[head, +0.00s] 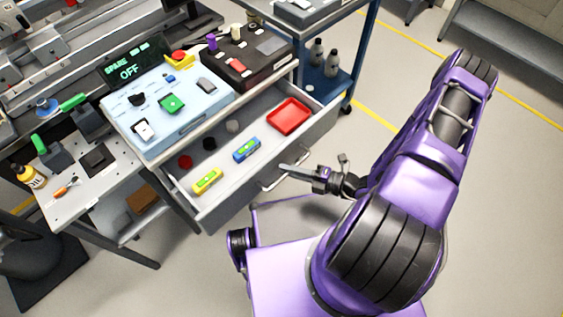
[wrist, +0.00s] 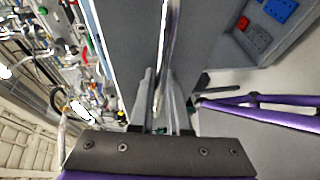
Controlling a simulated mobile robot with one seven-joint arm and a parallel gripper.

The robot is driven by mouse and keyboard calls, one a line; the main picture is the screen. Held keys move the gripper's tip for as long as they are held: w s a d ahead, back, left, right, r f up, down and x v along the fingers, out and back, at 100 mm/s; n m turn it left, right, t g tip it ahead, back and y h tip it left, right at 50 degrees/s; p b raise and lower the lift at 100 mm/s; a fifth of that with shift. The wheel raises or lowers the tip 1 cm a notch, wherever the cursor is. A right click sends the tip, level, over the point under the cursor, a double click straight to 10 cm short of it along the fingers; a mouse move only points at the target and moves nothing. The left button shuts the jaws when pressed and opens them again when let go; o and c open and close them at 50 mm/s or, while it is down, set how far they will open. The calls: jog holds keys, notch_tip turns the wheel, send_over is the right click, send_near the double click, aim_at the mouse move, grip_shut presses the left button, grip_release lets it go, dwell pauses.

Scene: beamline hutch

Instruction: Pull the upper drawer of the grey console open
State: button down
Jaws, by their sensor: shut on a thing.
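The grey console's upper drawer (head: 215,216) stands well open in the head view, pulled out toward my base. Its bar handle (head: 285,171) is on the front panel. My gripper (head: 293,169) is at this handle, with its fingers shut on it. In the wrist view the fingers (wrist: 160,118) close around a thin bar that runs away from the camera; where they touch is hard to make out. Inside the drawer lie a red tray (head: 290,117), a blue level (head: 246,150), a yellow level (head: 207,181) and several small round pieces.
A light blue control box (head: 190,120) and a dark box (head: 262,62) stand on the console top. A blue cart (head: 340,85) stands behind at right. The floor at right is clear.

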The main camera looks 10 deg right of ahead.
jog(key=shift+s+d, duration=0.15)
jog(key=c, duration=0.9)
grip_release()
jog(key=v, duration=1.7)
jog(key=shift+s+d+b, duration=0.1)
jog(key=shift+d+b, duration=0.1)
jog(key=shift+b, duration=0.1)
